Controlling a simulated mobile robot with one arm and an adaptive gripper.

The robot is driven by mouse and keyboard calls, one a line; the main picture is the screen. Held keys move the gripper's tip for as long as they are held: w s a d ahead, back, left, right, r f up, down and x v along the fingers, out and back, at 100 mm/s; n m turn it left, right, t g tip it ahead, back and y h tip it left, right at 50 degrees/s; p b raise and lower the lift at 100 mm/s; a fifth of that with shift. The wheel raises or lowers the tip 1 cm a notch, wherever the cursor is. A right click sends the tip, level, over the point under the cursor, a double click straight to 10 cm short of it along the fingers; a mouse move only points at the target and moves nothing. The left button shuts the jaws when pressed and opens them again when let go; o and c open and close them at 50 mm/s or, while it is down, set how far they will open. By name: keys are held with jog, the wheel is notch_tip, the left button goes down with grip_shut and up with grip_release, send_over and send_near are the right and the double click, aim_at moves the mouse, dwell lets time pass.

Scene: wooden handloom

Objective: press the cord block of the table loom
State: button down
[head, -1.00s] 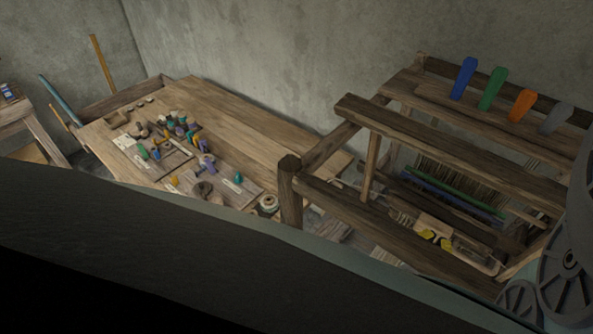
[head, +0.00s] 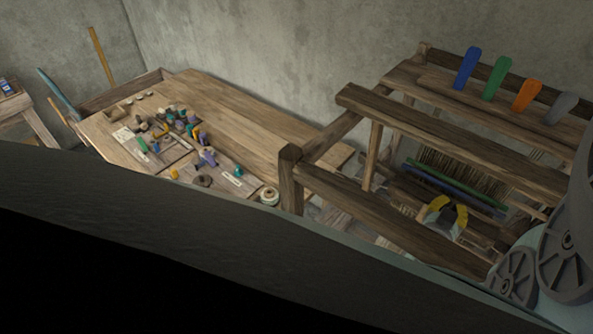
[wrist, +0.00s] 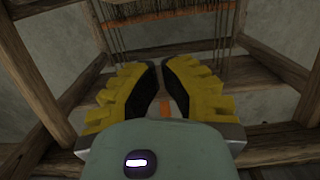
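The table loom is a dark wooden frame (head: 370,215) at the right of the head view. Four coloured levers stand on its top: blue (head: 467,68), green (head: 496,78), orange (head: 527,95) and grey (head: 562,107). My gripper (head: 447,203) is inside the loom frame, low and in front of the threads. In the wrist view my gripper (wrist: 161,78) has its yellow fingers drawn together with dark pads almost meeting, and nothing shows held. An orange bar (wrist: 160,15) crosses the hanging threads ahead. I cannot make out the cord block for certain.
Wooden beams and posts (wrist: 30,75) stand close on both sides of my gripper. A bench (head: 230,115) with spools and small tools is left of the loom. A concrete wall is behind. Part of my own body covers the lower head view.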

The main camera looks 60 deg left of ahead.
jog(key=f+b, duration=0.1)
jog(key=f, duration=0.1)
jog(key=f+b, duration=0.1)
jog(key=shift+w+a+f+b, duration=0.2)
jog(key=shift+w+f+b, duration=0.1)
jog(key=shift+b, duration=0.05)
jog(key=shift+w+f, duration=0.1)
jog(key=shift+f, duration=0.15)
jog(key=shift+b, duration=0.3)
